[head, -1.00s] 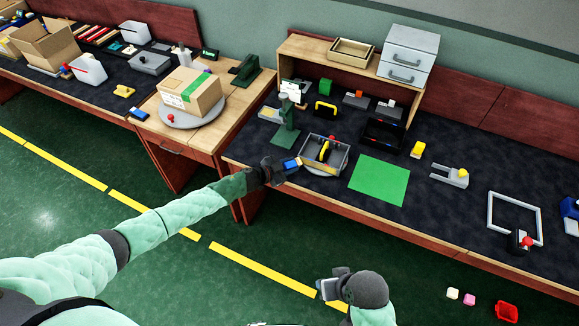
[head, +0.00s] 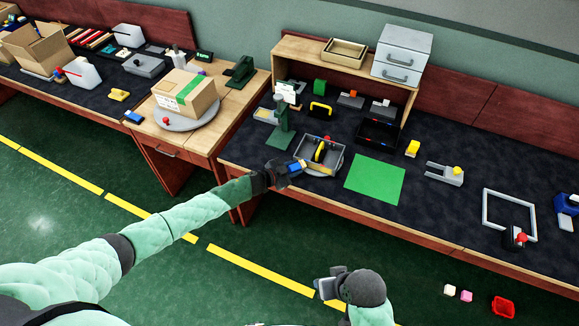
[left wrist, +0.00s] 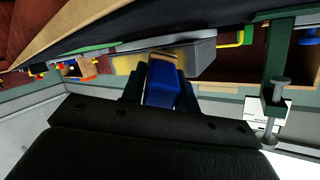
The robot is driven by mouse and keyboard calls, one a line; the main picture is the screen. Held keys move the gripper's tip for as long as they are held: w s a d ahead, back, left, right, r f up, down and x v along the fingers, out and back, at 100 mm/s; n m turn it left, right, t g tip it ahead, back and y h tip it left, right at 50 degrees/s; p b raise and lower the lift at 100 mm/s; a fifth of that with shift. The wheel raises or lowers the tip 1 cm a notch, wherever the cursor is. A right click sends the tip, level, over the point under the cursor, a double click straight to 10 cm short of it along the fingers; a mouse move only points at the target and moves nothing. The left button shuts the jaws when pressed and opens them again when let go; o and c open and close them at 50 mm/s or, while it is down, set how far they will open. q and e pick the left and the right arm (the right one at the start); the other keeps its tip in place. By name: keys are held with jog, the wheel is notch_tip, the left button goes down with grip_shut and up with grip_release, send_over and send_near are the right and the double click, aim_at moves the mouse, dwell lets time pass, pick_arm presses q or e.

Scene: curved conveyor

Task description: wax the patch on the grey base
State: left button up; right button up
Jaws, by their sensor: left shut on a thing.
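My left gripper (head: 283,172) is shut on a blue block (head: 295,167), at the near edge of the right-hand table. The blue block (left wrist: 163,85) also shows between the fingers in the left wrist view. Just beyond it is a grey, open-topped base (head: 318,153) with a yellow-and-black piece (head: 319,151) in it. In the left wrist view the grey base (left wrist: 195,55) is close to the block, with a yellowish area (left wrist: 128,63) on its side. I cannot tell whether the block touches it. My right gripper (head: 330,288) is low over the floor, its jaws unclear.
A dark green stand (head: 282,135) rises left of the base. A green mat (head: 375,178) lies to the right, a black tray (head: 380,133) behind. A wooden shelf (head: 345,73) stands at the back. A grey forked piece (head: 445,173) and a grey frame (head: 510,213) are farther right.

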pick_arm(q)
jog(key=shift+s+d, duration=0.45)
jog(key=shift+d, duration=0.85)
jog(key=shift+s+d, duration=0.4)
jog(key=shift+d, duration=0.9)
jog(key=shift+s+d, duration=0.45)
jog(key=shift+d, duration=0.85)
jog(key=shift+a, duration=0.1)
jog(key=shift+w+a, duration=0.65)
jog(key=shift+a, duration=1.15)
jog(key=shift+w+a, duration=0.6)
jog(key=shift+a, duration=1.15)
jog(key=shift+w+a, duration=0.65)
jog(key=shift+a, duration=1.15)
jog(key=shift+s+a, duration=0.35)
jog(key=shift+s, duration=0.6)
jog(key=shift+s+a, duration=0.3)
jog(key=shift+s, duration=0.6)
jog(key=shift+s+a, duration=0.35)
jog(key=shift+s, duration=0.6)
jog(key=shift+s, duration=0.15)
